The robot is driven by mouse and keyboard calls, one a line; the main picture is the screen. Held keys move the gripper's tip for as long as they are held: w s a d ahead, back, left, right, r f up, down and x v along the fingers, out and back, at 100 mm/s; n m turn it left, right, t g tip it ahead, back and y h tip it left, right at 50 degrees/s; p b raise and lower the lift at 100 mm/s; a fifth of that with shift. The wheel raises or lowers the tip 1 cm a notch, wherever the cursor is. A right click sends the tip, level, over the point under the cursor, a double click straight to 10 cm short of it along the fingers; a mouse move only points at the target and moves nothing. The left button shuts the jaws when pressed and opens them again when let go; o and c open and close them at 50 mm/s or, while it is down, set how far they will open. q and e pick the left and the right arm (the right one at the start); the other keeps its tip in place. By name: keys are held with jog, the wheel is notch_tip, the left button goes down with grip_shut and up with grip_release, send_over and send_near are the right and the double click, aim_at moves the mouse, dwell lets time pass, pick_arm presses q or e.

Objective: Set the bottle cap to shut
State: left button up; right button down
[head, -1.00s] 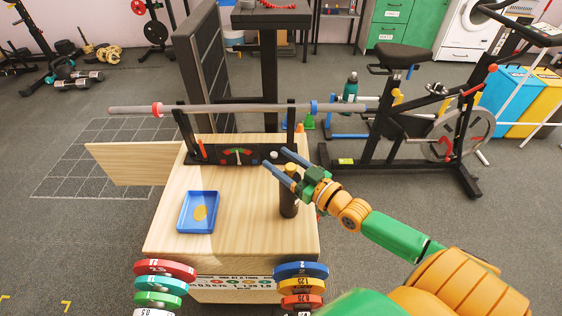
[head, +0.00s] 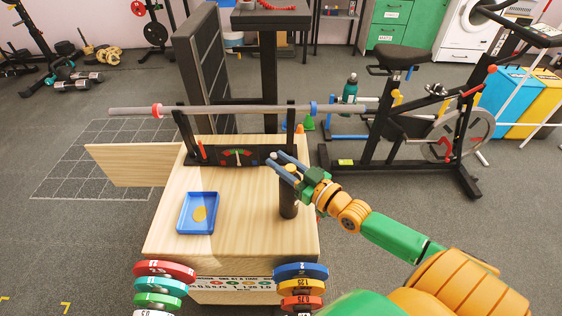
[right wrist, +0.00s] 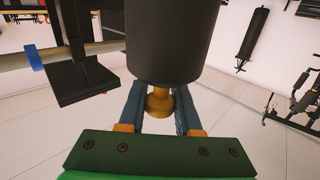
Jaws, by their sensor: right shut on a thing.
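A dark bottle (head: 289,205) stands upright on the right side of the wooden table. Its yellow cap (head: 290,168) is at the top, partly covered by my right gripper. My right gripper (head: 275,157) reaches in from the right at cap height, its blue fingers shut on the cap. In the right wrist view the cap (right wrist: 159,102) lies between the fingers, with the dark bottle body (right wrist: 172,40) beyond it. I cannot tell how far the cap is turned. My left gripper is not in view.
A blue tray (head: 183,222) with a yellow disc lies left on the table (head: 245,215). A dark panel (head: 225,156) with a dial and a long grey bar (head: 240,109) stand at the back. Coloured weight plates (head: 165,270) (head: 300,270) stack at both front corners. The table's middle is clear.

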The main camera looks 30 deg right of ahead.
dwell(0.8)
jog(key=shift+s+f+b, duration=0.1)
jog(key=shift+f+b, duration=0.25)
jog(key=shift+f, duration=0.3)
jog(key=c, duration=0.6)
grip_release()
jog(key=p, duration=0.1)
send_over(289, 196)
jog(key=s+d, duration=0.2)
jog(key=d, duration=0.1)
jog(key=shift+w+a, duration=0.15)
jog(key=shift+a, duration=0.05)
